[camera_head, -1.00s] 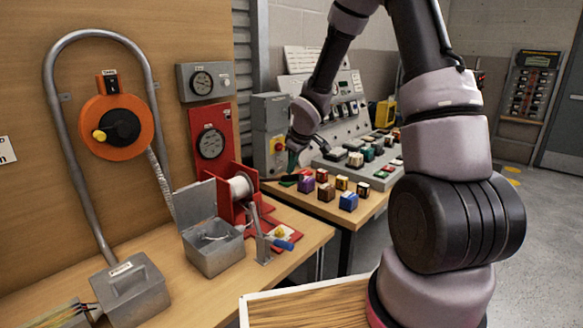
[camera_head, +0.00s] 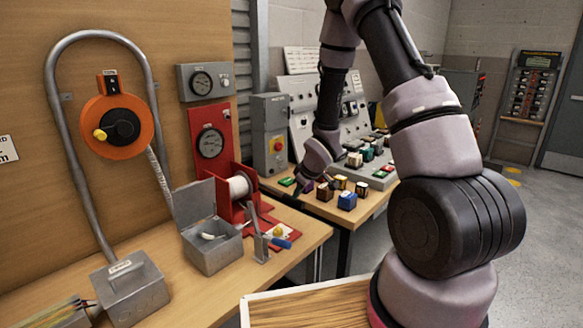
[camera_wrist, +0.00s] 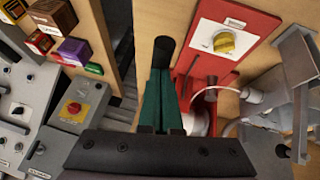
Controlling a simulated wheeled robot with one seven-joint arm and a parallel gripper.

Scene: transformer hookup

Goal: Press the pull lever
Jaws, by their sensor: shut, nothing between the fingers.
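What looks like the pull lever is a grey upright bracket and arm (camera_head: 262,242) with a blue grip (camera_head: 281,243). It stands on the near wooden bench, right of the open grey box. My gripper (camera_head: 297,189) is beyond it, above and behind, near the gap between the two benches, and does not touch it. In the wrist view my gripper (camera_wrist: 162,105) shows green fingers shut together. A dark cylinder (camera_wrist: 163,52) shows at their tip; I cannot tell whether they touch. Grey metal parts (camera_wrist: 292,82) appear at the right; the blue grip is not visible there.
A red spool stand (camera_head: 224,201) and the open grey box (camera_head: 212,252) stand close left of the lever. A red plate with a yellow knob (camera_wrist: 224,42) lies beside it. Several coloured blocks (camera_head: 347,201) and a sloped control panel (camera_head: 352,143) fill the far bench.

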